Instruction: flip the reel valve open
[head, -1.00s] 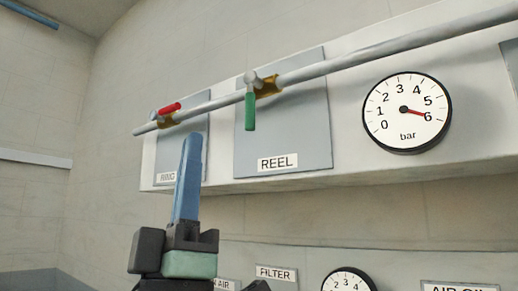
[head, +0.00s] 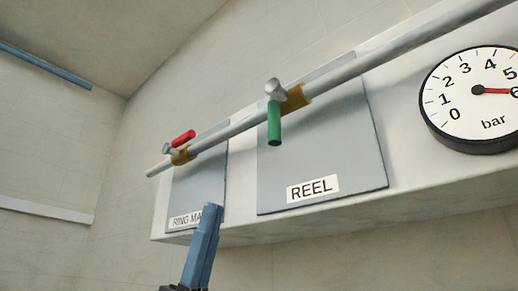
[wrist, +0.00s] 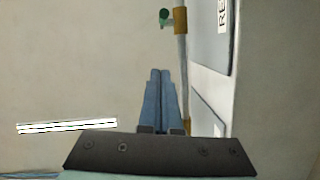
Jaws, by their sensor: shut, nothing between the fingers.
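The reel valve has a green handle (head: 274,124) on a brass body (head: 294,97) on the grey pipe, above the REEL label (head: 312,189). The handle hangs down, crosswise to the pipe. In the wrist view the green handle (wrist: 165,17) shows end-on at the top, beside the brass body (wrist: 180,21). My gripper (head: 212,207) has blue fingers, shut and empty, below and left of the handle and apart from it. The closed fingers (wrist: 160,72) also show in the wrist view.
A second valve with a red handle (head: 183,137) sits left on the same pipe (head: 360,66), its handle roughly along the pipe. A round gauge (head: 480,100) reads near 6 bar at right. Open space lies before the wall at left.

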